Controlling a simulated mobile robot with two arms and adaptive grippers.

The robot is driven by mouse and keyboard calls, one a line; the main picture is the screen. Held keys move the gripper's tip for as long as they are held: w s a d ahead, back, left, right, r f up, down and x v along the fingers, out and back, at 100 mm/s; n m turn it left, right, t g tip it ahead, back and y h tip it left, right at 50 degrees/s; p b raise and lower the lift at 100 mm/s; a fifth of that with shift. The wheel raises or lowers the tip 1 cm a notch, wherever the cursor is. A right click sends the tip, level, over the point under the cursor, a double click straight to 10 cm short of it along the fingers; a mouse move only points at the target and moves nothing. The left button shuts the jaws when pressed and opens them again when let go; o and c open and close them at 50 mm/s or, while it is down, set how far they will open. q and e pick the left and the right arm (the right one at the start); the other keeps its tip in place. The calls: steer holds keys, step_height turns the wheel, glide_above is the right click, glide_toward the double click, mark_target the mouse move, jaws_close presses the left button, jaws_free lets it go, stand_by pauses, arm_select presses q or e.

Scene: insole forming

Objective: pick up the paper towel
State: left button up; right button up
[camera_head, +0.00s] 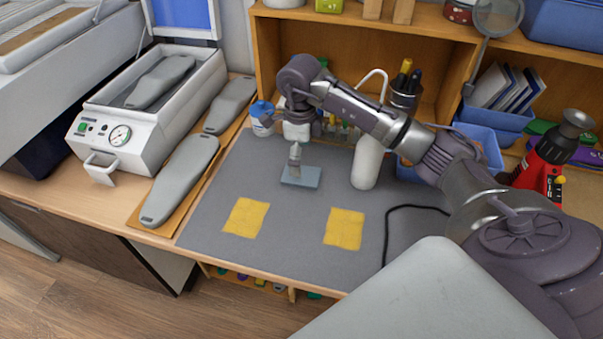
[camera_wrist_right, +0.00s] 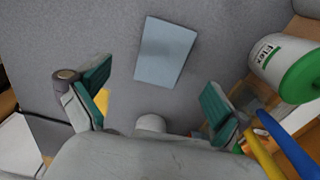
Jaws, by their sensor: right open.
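A flat light-blue rectangular sheet, which looks like the paper towel (camera_head: 312,178), lies on the grey mat (camera_head: 285,245) near its middle back. It also shows whole in the right wrist view (camera_wrist_right: 165,52), flat and untouched. My right gripper (camera_wrist_right: 155,97) is open and empty, with its two teal-padded fingers apart and the sheet beyond them. In the head view, my right gripper (camera_head: 295,156) points down over the sheet; the exact gap to it is hard to tell. My left gripper is not in view.
Two yellow cloth squares (camera_head: 246,217) (camera_head: 344,228) lie toward the front of the mat. A white bottle (camera_head: 367,162) stands right of the sheet. A blue-lidded jar (camera_head: 262,118) stands at the back left. Grey insole shapes (camera_head: 181,178) lie left. A wooden shelf (camera_head: 350,35) closes the back.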

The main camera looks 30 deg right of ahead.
mark_target(303, 174)
steer(key=shift+f, duration=0.5)
steer(key=f+p, duration=0.1)
steer(key=f, duration=0.1)
steer(key=d+f+p, duration=0.1)
steer(key=f, duration=0.1)
steer(key=shift+s+f, duration=0.15)
steer(key=shift+f, duration=0.1)
steer(key=shift+a+f, duration=0.1)
steer(key=shift+f, duration=0.1)
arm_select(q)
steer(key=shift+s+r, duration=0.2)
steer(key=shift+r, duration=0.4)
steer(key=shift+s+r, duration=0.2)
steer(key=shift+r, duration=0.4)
arm_select(e)
steer(key=c, duration=0.8)
